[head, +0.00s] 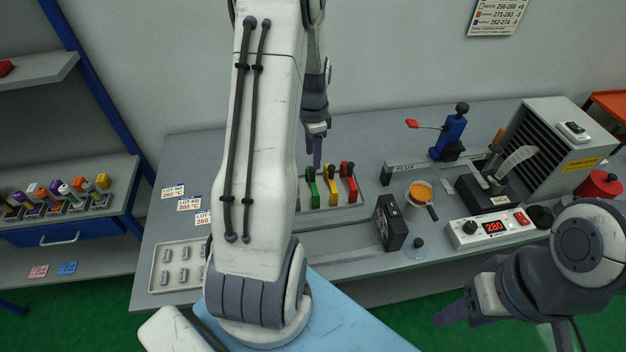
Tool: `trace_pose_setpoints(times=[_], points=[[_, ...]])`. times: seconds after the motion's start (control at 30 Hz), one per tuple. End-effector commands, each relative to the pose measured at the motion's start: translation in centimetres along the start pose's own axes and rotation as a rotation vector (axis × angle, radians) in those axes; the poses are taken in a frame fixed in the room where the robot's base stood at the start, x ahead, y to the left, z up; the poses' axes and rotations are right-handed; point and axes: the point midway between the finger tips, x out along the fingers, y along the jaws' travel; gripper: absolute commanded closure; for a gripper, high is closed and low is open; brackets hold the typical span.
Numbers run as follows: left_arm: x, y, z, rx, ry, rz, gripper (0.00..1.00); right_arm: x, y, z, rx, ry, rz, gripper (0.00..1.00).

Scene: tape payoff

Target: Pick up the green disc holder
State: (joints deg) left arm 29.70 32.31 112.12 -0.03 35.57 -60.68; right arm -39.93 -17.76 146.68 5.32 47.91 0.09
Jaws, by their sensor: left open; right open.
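The green disc holder (312,188) stands in a grey rack (373,209) at the middle of the bench, at the left end of a row with a yellow holder (332,185) and a red holder (349,184). My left arm hides part of the rack's left side. My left gripper (316,152) points down above the green holder, apart from it as far as I can tell, open and empty. My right gripper (456,311) is open and empty at the lower right, in front of the bench.
A tray of small grey parts (176,267) lies at left. A shelf (66,205) holds coloured tubes.

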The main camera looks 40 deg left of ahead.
Motion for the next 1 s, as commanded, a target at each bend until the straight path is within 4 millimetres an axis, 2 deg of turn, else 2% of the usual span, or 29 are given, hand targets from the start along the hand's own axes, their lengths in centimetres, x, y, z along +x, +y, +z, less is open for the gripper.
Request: trace_pose_setpoints(times=[0.1,0.37,0.63,0.73,0.97,1.0], points=[[1.7,0.1,0.0,0.001,-0.002,0.004,0.43,-0.5,0.0,0.0,0.0,0.0,0.0,0.5],[3.5,0.1,0.0,0.0,-0.002,0.004,0.43,-1.3,-0.1,-0.1,0.001,0.0,0.0,0.5],[7.1,-0.2,0.1,0.001,-0.002,0.003,0.43,-2.8,-0.2,-0.2,0.001,0.0,0.0,0.5],[7.7,-0.3,0.1,0.001,0.0,0.001,0.43,-2.9,-0.2,-0.2,0.001,0.0,0.0,0.5],[7.9,-0.3,0.1,0.0,0.001,0.0,0.43,-2.8,-0.2,-0.1,0.002,0.0,0.0,0.5],[7.9,-0.3,0.1,0.0,0.001,0.0,0.54,-2.8,-0.2,-0.1,0.002,0.0,0.0,0.5]])
